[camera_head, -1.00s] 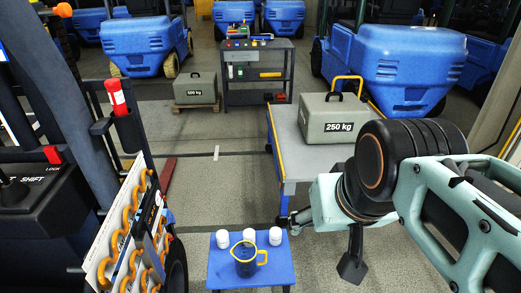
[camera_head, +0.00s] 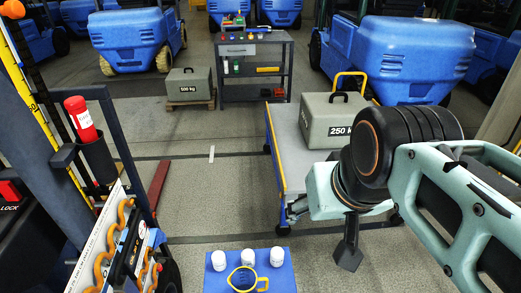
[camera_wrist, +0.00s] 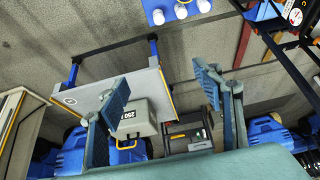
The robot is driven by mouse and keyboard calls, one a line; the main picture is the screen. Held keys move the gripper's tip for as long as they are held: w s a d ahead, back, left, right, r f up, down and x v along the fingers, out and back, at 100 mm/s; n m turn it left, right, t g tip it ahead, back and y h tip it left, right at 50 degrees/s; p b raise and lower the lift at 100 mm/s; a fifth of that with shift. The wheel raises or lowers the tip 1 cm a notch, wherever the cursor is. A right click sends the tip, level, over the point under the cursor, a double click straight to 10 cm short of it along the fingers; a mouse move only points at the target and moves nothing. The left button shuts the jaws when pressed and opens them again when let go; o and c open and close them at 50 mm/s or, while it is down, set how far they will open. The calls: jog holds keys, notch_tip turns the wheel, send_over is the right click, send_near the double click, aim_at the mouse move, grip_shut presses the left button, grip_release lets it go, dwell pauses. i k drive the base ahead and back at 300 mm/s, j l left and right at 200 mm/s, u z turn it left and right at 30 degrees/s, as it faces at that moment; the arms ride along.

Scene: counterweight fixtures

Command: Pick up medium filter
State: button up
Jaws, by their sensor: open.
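Three white filters stand on a small blue table (camera_head: 284,279) at the bottom of the head view: a left one (camera_head: 218,260), a middle one (camera_head: 248,257) and a right one (camera_head: 276,257). Their sizes look alike, so I cannot tell which is the medium filter. In the wrist view the same filters show at the top edge, the middle one (camera_wrist: 181,11) among them. My gripper (camera_wrist: 160,78) is open and empty, its two fingers wide apart. It is away from the filters, to their right in the head view.
A grey-topped cart (camera_head: 296,155) carries a 250 kg weight (camera_head: 335,120) close behind my arm. A forklift with a red cylinder (camera_head: 80,118) is at left. Floor between is clear.

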aim_at(277, 254)
jog(key=l+u, duration=0.35)
jog(key=l, duration=0.25)
jog(key=l+u, duration=0.35)
jog(key=l, duration=0.3)
jog(key=l+u, duration=0.45)
jog(key=l, duration=0.25)
jog(key=i+l+u, duration=0.15)
jog(key=l, duration=0.25)
jog(key=i+l+u, duration=0.15)
jog(key=l, duration=0.25)
jog(key=k+l+z, duration=0.1)
jog(key=l+z, duration=0.25)
jog(key=i+j+u, duration=0.15)
jog(key=u, duration=0.2)
jog(key=i+j+u, duration=0.3)
jog(key=k+l, duration=0.05)
jog(key=k, duration=0.05)
